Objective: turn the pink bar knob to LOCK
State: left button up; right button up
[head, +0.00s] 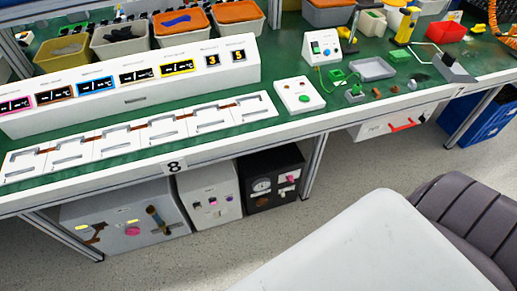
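Several small pink parts show on the boxes under the bench. One is on the black box (259,203), a pink knob (290,178) at its upper right, beside a round white dial (262,186). Another pink piece (213,200) is on the front of the white box (228,215). A rounder pink knob (132,231) is on the grey cabinet (106,240). They are too small to tell which is the bar knob, how it points, or where LOCK is marked. Neither of my grippers is in view.
The green-topped bench (335,113) with its white front edge overhangs these boxes. It carries a long white display console (134,97), bins and small devices. A metal bench leg (314,165) stands right of the black box. Speckled floor (340,205) is open in front.

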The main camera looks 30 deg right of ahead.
aim_at(290, 179)
jog(key=z, duration=1.15)
